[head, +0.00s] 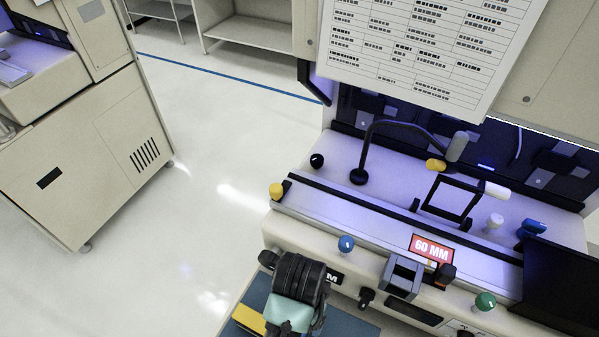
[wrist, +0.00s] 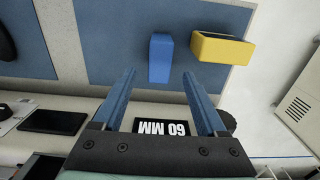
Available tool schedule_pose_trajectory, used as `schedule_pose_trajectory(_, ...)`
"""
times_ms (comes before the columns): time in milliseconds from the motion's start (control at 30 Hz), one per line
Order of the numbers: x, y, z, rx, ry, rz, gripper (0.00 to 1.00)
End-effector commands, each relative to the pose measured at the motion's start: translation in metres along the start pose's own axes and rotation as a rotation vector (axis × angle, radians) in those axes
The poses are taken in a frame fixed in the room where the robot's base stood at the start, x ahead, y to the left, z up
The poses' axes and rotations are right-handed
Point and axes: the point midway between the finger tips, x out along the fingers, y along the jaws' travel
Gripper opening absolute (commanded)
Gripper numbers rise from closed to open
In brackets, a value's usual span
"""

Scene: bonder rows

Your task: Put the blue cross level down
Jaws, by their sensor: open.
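The blue cross level (wrist: 160,58) shows in the wrist view as a small blue block on the blue mat (wrist: 105,45). My gripper (wrist: 159,76) is open, with one blue finger on each side. The level lies between and just beyond the fingertips, with a visible gap on both sides, and the fingers do not hold it. In the head view my wrist hides the level and the fingertips.
A yellow block (wrist: 221,49) lies right of the level on the mat; it also shows in the head view (head: 249,319). A bench machine with a "60 MM" display (head: 431,248), knobs and a black lamp arm stands beside the mat. Open floor (head: 190,240) lies left.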

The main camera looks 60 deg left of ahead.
Motion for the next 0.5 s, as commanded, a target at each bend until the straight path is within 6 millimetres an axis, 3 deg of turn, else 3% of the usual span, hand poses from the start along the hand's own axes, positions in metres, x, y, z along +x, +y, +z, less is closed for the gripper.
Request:
schedule_pose_trajectory(200, -0.022, 0.000, -0.001, 0.000, 0.001, 0.000, 0.75)
schedule_pose_trajectory(500, -0.026, 0.001, -0.003, 0.003, 0.011, -0.001, 0.75)
